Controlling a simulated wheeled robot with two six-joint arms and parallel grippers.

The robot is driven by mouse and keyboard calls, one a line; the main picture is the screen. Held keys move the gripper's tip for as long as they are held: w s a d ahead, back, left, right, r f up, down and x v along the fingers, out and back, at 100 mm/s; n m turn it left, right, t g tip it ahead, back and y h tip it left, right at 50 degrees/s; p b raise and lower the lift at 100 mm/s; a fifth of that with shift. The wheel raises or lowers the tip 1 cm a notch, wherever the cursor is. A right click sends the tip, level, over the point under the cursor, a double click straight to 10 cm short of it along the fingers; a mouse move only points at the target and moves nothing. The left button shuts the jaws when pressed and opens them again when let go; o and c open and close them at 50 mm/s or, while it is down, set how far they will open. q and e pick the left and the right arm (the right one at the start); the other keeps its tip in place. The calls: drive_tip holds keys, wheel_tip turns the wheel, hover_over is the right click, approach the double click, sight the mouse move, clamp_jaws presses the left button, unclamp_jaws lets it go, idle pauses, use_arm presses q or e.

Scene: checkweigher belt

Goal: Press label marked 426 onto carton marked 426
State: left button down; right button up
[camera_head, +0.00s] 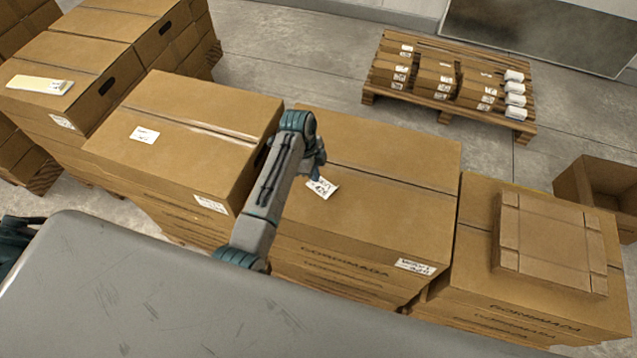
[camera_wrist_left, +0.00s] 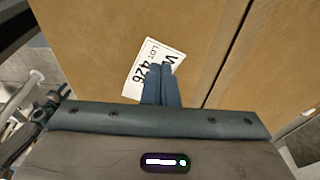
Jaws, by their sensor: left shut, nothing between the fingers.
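The label marked 426 (camera_wrist_left: 153,66) is a white slip, its print "LOT 426" readable in the left wrist view. It lies on the top of the middle carton (camera_head: 385,150), left of the carton's seam, and shows in the head view as a small white slip (camera_head: 322,188). My left gripper (camera_wrist_left: 162,68) is shut and empty, its fingertips over the label's lower right part, hiding some of it. I cannot tell whether the tips touch it. The carton's front tag (camera_head: 415,267) is too small to read surely. My right gripper is not in view.
A carton (camera_head: 190,130) with a white label stands left of the middle one. On the right, a flat box (camera_head: 548,243) lies on another carton (camera_head: 472,235). A pallet (camera_head: 445,113) with small boxes and white rolls stands behind. An open box (camera_head: 600,185) is at far right.

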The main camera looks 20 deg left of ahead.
use_arm(q)
drive_tip(key=shift+f, duration=0.65)
idle(0.5)
wheel_tip(320, 180, up, 3)
drive_tip(key=shift+f+p, duration=0.1)
drive_tip(key=shift+p, duration=0.7)
drive_tip(key=shift+r, duration=2.15)
